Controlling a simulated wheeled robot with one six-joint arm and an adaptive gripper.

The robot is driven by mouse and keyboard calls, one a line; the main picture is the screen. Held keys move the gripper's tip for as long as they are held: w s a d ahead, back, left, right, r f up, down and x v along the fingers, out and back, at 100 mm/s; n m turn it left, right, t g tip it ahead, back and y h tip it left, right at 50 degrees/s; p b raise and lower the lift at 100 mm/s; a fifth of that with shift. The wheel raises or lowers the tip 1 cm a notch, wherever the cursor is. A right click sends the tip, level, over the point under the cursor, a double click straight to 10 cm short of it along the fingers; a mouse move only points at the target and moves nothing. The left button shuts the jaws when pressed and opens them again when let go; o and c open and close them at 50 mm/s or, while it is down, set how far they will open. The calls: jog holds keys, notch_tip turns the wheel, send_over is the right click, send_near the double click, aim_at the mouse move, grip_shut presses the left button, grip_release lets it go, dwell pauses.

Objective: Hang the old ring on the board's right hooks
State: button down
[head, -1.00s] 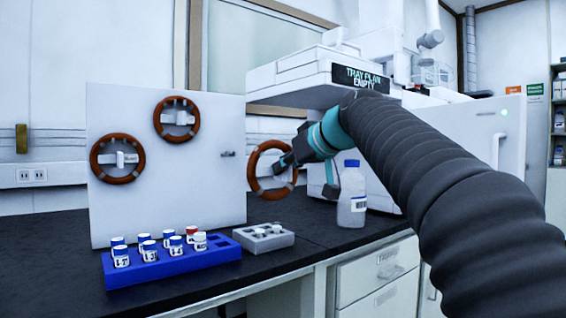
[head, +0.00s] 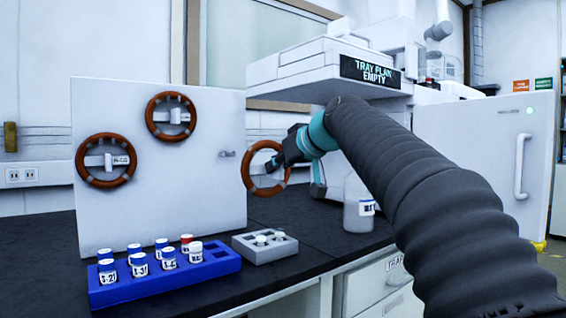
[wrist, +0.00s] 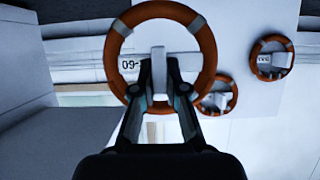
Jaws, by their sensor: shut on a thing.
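My gripper (head: 284,160) is shut on an orange-brown ring (head: 246,174) with grey bands, just off the right edge of the white upright board (head: 200,120). In the wrist view the fingers (wrist: 160,72) pinch the light block (wrist: 158,58) at this ring's middle; a tag reading "09-" shows beside it. Two similar rings hang on the board, an upper one (head: 152,117) and a lower left one (head: 80,160). A bare hook (head: 226,154) sticks out near the board's right side. The held ring is in the air, apart from that hook.
A blue rack (head: 215,268) with several capped vials stands before the board, with a grey block (head: 250,252) to its right. A clear bottle (head: 358,215) stands on the black bench near my arm. A white instrument (head: 290,75) overhangs behind.

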jog(key=shift+w+a+f+p, duration=0.1)
jog(key=shift+w+a+p, duration=1.95)
jog(key=shift+w, duration=0.95)
jog(key=shift+w+a+p, duration=1.9)
jog(key=shift+w+a, duration=0.15)
jog(key=shift+w, duration=1)
jog(key=shift+w+a+f+p, duration=0.1)
jog(key=shift+w+a+p, duration=1.95)
jog(key=shift+w, duration=0.95)
jog(key=shift+r, duration=0.1)
jog(key=shift+s+d, duration=0.1)
jog(key=shift+s, duration=0.05)
jog(key=shift+f+b, duration=0.7)
jog(key=c, duration=1.1)
grip_release()
jog(key=shift+c, duration=0.2)
